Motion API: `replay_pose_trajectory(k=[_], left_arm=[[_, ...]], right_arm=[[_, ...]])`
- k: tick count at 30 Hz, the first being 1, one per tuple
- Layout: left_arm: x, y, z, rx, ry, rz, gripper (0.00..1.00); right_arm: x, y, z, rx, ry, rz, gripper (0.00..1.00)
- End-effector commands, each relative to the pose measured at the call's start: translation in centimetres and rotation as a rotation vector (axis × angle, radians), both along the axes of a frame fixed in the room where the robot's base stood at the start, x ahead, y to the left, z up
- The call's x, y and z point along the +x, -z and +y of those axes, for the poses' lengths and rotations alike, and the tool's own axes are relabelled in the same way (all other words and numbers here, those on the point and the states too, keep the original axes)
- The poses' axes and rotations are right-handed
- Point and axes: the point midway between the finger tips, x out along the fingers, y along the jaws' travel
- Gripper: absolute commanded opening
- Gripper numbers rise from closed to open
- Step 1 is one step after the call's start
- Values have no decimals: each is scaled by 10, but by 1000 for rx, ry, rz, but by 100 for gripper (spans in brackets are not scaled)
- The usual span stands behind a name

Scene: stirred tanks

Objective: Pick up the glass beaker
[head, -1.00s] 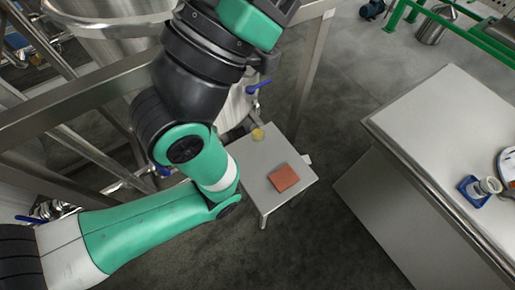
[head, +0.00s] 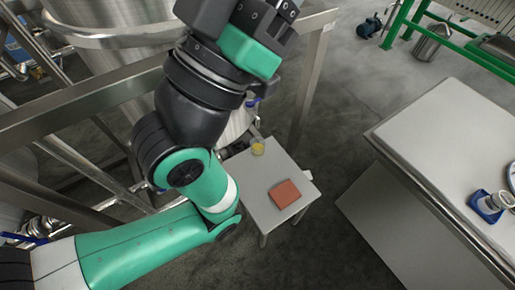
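A small glass beaker (head: 258,147) with yellow contents stands at the back corner of a small low table (head: 247,187). My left arm comes in from the left and bends upward, beside and above the table. The dark end of this arm (head: 240,20) reaches the top edge of the view, well away from the beaker. Its fingertips cannot be made out, so I cannot tell whether it is open. My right gripper is not in view.
A red-brown block (head: 285,194) lies on the low table near the beaker. Steel tank (head: 110,50) and frame beams (head: 75,105) crowd the left. A large workbench (head: 450,150) with a blue-based item (head: 488,208) stands at right. Open floor lies between.

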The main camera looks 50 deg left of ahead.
Motion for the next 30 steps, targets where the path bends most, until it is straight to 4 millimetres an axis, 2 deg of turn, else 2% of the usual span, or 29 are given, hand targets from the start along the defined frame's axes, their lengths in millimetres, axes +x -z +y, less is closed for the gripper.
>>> replay_pose_trajectory(k=[11,19,27,30], left_arm=[[0,1,0,0,0,0,50],[0,1,0,0,0,0,98],[0,-1,0,0,0,0,98],[0,-19,0,0,0,-1,98]], right_arm=[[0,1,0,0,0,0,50],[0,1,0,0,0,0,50],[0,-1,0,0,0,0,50],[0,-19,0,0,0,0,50]])
